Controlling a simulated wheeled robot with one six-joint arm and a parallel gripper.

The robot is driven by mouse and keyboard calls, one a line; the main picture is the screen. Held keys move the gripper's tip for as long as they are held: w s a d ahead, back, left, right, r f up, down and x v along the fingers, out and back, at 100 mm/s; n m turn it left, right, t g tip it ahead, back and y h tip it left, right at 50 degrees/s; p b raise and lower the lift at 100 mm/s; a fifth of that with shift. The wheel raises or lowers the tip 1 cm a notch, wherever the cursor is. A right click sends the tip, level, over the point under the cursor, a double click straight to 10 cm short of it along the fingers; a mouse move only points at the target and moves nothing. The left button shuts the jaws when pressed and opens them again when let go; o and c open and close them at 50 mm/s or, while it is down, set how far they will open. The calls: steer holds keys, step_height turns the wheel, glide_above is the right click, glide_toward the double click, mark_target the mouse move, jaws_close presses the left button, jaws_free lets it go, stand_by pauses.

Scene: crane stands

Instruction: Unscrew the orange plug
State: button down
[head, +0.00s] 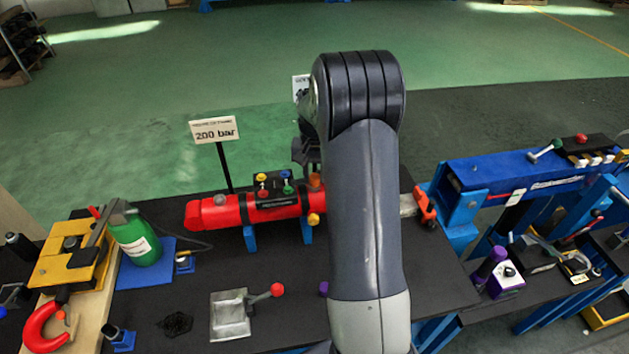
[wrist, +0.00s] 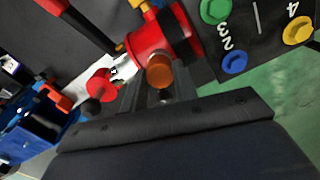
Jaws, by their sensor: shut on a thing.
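In the head view the plug (head: 315,181) stands on top of the red cylinder (head: 215,212), right beside my arm. My gripper (head: 307,155) is just above it there and mostly hidden behind my arm. I cannot tell how far the plug sits in its hole.
A "200 bar" sign (head: 214,131) rises at the back. A green bottle (head: 138,238) stands left, a blue crane arm (head: 520,180) right. A grey plate with a red-knobbed lever (head: 230,315) lies in front.

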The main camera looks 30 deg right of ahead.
steer(key=shift+r+p, duration=1.4)
steer(key=shift+r, duration=0.65)
